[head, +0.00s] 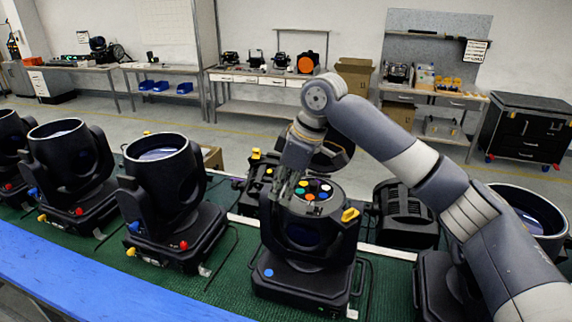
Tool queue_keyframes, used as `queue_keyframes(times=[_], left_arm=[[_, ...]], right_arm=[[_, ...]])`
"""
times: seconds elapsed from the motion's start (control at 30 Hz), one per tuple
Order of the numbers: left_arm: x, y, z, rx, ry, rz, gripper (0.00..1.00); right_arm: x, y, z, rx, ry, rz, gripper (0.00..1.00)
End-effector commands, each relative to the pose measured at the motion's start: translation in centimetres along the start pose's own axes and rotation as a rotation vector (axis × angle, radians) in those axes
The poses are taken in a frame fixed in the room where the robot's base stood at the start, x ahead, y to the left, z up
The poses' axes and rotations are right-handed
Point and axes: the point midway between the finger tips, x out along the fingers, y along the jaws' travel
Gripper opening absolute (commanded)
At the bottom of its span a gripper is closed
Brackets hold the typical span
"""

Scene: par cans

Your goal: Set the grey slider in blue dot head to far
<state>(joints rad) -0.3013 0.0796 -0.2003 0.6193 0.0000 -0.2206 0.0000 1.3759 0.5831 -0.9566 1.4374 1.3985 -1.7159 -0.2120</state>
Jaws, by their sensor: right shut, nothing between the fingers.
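The blue dot head (318,232) is a black lamp head in a yoke on a black base, standing on the green mat in the middle front. A blue dot (268,272) marks the front left of its base. Its top carries several coloured round spots, and a yellow knob (349,214) sticks out at its right. My right gripper (283,196) points down at the left edge of that top, with its fingers shut and empty. I cannot tell whether it touches the head. I cannot make out the grey slider; the gripper may hide it. My left gripper is out of view.
Several similar black heads stand in a row on the green mat (222,290), the nearest one (160,180) to the left. Another stands partly behind my right arm. A blue strip (90,285) edges the front left. Workbenches line the back wall.

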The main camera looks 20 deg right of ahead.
Motion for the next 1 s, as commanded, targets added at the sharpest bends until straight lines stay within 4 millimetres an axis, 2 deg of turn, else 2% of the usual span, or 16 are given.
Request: queue_keyframes(times=[0.03, 0.23, 0.73, 1.0], left_arm=[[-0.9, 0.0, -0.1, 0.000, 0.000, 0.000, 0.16], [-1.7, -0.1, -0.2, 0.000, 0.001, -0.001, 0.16], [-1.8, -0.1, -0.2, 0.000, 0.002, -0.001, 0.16], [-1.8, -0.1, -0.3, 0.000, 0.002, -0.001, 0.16]], right_arm=[[-1.0, 0.3, 0.7, 0.005, 0.002, 0.006, 0.00], [-1.4, 0.2, 2.5, 0.003, 0.003, 0.004, 0.00], [-1.4, 0.2, 3.2, 0.003, 0.003, 0.004, 0.00], [-2.3, 0.1, 5.7, 0.002, 0.001, 0.005, 0.00]])
